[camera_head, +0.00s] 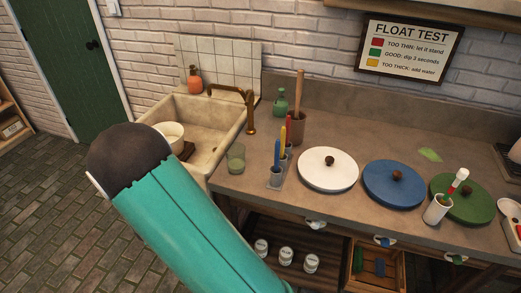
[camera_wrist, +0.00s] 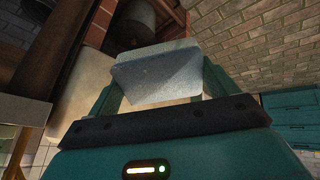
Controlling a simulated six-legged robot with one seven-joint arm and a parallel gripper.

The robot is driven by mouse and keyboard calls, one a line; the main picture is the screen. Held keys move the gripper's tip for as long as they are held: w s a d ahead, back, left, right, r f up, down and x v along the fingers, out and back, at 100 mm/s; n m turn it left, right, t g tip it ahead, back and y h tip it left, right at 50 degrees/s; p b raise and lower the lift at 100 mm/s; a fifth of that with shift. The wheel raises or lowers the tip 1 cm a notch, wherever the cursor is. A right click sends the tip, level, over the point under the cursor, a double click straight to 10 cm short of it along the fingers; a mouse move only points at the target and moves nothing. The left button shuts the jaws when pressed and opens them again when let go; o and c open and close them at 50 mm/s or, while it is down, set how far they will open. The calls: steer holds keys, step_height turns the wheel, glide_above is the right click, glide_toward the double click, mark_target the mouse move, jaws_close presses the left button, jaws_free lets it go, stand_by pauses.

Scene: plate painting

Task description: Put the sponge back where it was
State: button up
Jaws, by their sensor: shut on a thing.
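In the wrist view my gripper (camera_wrist: 163,84) is shut on a pale grey-white block, which looks like the sponge (camera_wrist: 158,66). The block sits between the two teal fingers and is tilted in the picture. In the head view my teal arm fills the lower left, and neither my gripper nor the sponge can be seen there. The stone sink (camera_head: 217,118) with a brass tap (camera_head: 250,112) stands behind my arm. A cream bowl (camera_head: 169,133) shows at the sink's left side, with a brown block (camera_head: 187,150) beside it, partly hidden.
The counter (camera_head: 330,128) holds a glass (camera_head: 236,157), brushes in a holder (camera_head: 277,178), and white (camera_head: 328,176), blue (camera_head: 380,188) and green (camera_head: 478,206) lids. Lower shelves hold jars (camera_head: 286,256).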

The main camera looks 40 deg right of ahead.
steer(key=shift+s+a+r, duration=0.15)
steer(key=shift+a, duration=0.05)
steer(key=shift+w+a, duration=0.2)
steer(key=shift+w, duration=0.2)
steer(key=shift+s+a, duration=0.1)
steer(key=shift+g+y, duration=0.3)
